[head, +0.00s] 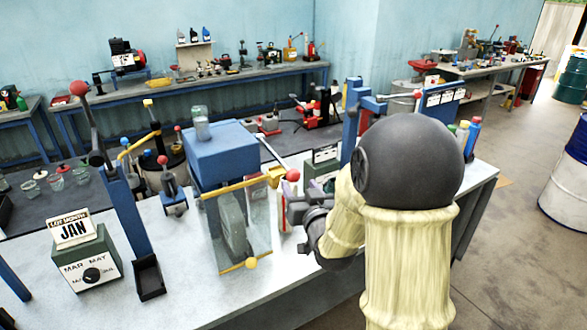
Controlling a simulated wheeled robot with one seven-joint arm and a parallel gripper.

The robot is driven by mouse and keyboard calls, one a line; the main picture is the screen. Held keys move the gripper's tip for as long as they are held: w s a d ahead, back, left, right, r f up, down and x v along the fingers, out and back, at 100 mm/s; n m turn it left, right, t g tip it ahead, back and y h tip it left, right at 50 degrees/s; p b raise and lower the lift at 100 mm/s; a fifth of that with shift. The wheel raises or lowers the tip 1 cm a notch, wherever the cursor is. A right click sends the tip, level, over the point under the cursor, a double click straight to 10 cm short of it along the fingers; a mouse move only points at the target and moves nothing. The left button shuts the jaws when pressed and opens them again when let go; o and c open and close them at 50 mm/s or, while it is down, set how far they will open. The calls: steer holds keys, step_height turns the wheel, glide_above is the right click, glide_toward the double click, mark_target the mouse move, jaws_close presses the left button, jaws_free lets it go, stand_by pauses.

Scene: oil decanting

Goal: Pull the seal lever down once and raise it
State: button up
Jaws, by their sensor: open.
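Several levers have red ball knobs, and none is visibly labelled as the seal lever. One lever (272,154) slants down to the right from the blue-topped machine (222,152), its red knob (292,174) just above my gripper (297,209). A second lever (90,120) stands raised on a tall blue post at left. A third lever (395,97) sits almost level on a blue post at right, behind my arm. My gripper is open beside the machine's right side; its fingertips are small and partly hidden. I see no contact with a knob.
A yellow bar (238,188) crosses the machine's front above a clear guard. Coloured bottles (469,136) stand at right behind my arm. The bench front is clear.

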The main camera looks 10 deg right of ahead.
mark_target(296, 180)
steer(key=w, duration=0.2)
steer(key=w+p, duration=0.1)
steer(key=w, duration=0.1)
steer(key=w+p, duration=0.1)
steer(key=w, duration=0.1)
steer(key=shift+w+a, duration=0.25)
steer(key=shift+w, duration=0.05)
